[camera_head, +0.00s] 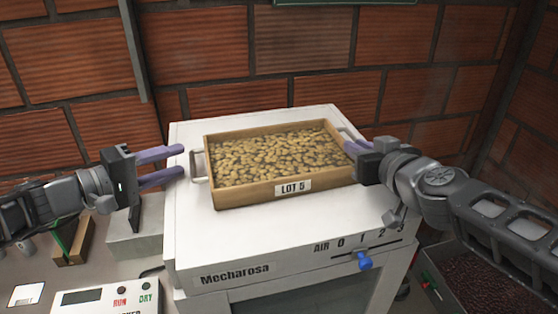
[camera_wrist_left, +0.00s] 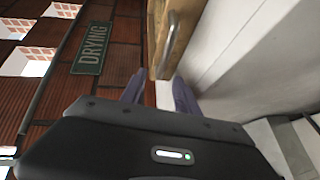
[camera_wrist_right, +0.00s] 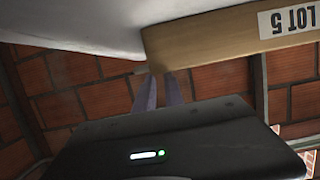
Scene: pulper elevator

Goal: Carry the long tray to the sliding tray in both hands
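The long tray (camera_head: 271,194) is a shallow wooden box full of pale beans, labelled LOT 5. It sits level on top of the white Mecharosa machine (camera_head: 235,235). Its left handle (camera_head: 196,166) is free; it also shows in the left wrist view (camera_wrist_left: 169,45). My left gripper (camera_head: 182,161) is open and empty, just left of that handle, one finger above the other. My right gripper (camera_head: 354,147) is at the tray's right end, its fingers close together and apparently shut on the right handle (camera_head: 345,132); the grip itself is mostly hidden. I cannot identify the sliding tray.
The machine front has an AIR scale with a blue knob (camera_head: 364,261). A bin of dark beans (camera_head: 480,285) is at lower right. A brick wall (camera_head: 300,50) stands behind; a DRYING sign (camera_wrist_left: 92,48) hangs there.

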